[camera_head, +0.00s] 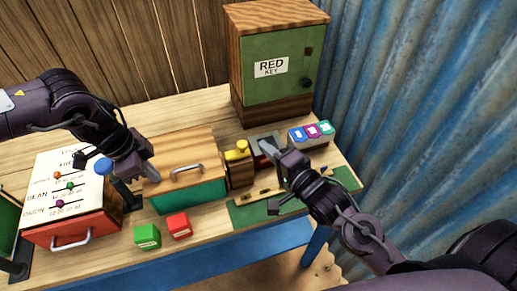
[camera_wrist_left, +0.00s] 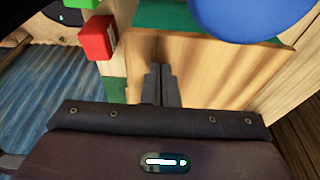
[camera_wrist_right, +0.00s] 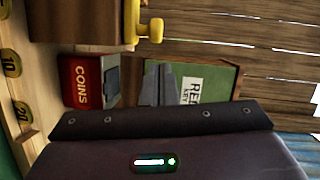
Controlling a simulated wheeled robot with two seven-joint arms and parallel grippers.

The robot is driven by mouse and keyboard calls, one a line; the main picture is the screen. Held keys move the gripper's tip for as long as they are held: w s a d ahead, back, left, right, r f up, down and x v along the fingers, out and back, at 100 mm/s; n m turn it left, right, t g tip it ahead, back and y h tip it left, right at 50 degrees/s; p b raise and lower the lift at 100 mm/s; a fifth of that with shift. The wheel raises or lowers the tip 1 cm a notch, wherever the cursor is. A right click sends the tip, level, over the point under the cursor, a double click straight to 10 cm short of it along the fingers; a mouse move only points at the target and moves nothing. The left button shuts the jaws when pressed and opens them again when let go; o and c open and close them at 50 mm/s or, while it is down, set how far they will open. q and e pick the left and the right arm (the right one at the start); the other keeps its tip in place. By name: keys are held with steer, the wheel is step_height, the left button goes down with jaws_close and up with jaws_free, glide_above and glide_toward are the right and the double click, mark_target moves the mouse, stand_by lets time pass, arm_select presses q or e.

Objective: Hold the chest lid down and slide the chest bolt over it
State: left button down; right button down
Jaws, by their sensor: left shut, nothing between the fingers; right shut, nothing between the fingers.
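The chest (camera_head: 188,195) has a green body and a wooden lid (camera_head: 195,146) with a metal handle; the lid lies closed or nearly so. The yellow chest bolt (camera_head: 236,152) sits on a wooden block at the chest's right side, and its knob shows in the right wrist view (camera_wrist_right: 150,30). My left gripper (camera_head: 151,174) is shut and empty at the lid's left front corner; its fingers (camera_wrist_left: 161,85) point at the wood, but I cannot tell whether they touch. My right gripper (camera_head: 267,150) is shut and empty, right of the bolt and apart from it.
A red coin box (camera_wrist_right: 82,82) stands right of the bolt, close to my right gripper. A green cabinet (camera_head: 285,70) is behind. Red (camera_head: 179,226) and green (camera_head: 147,236) cubes stand in front of the chest. A slider box (camera_head: 75,230) is at left.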

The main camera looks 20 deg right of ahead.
steer(key=shift+w+a+f, duration=0.1)
steer(key=shift+w+a, duration=0.15)
steer(key=shift+a, duration=0.3)
steer(key=shift+w+a+f, duration=0.1)
steer(key=shift+w+a, duration=0.15)
steer(key=shift+a, duration=0.3)
arm_select(q)
steer(key=shift+s, duration=0.1)
arm_select(e)
steer(key=a, duration=0.4)
steer(key=shift+s, duration=0.15)
steer(key=v, duration=1.1)
steer(key=shift+s, duration=0.4)
steer(key=shift+r, duration=0.2)
